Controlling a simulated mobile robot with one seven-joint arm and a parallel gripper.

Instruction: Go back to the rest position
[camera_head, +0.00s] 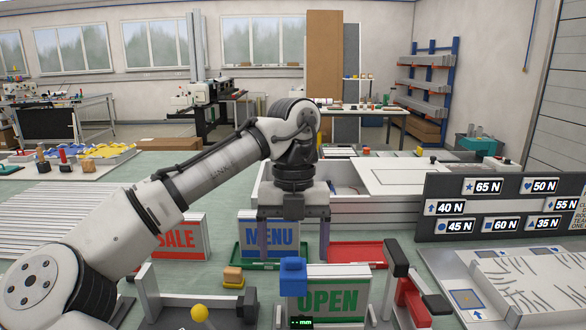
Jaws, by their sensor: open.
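My gripper (294,252) points straight down near the middle of the view, above the green work table. Its two fingers are spread wide apart, and nothing shows held between them. My arm reaches in from the lower left and bends down at the wrist. The fingertips are near the MENU sign (268,229) and the green tray (247,258). I cannot tell whether they touch anything. The blue block piece (293,277) stands below the gripper in the picture, in front of the OPEN sign (338,290).
A SALE sign (182,240) stands behind my arm. A red tray (358,254) lies right of the gripper. A dark board with force labels (500,207) stands at the right. A low white box (400,180) is behind the gripper. Red and black clamp parts (412,298) rise at the front.

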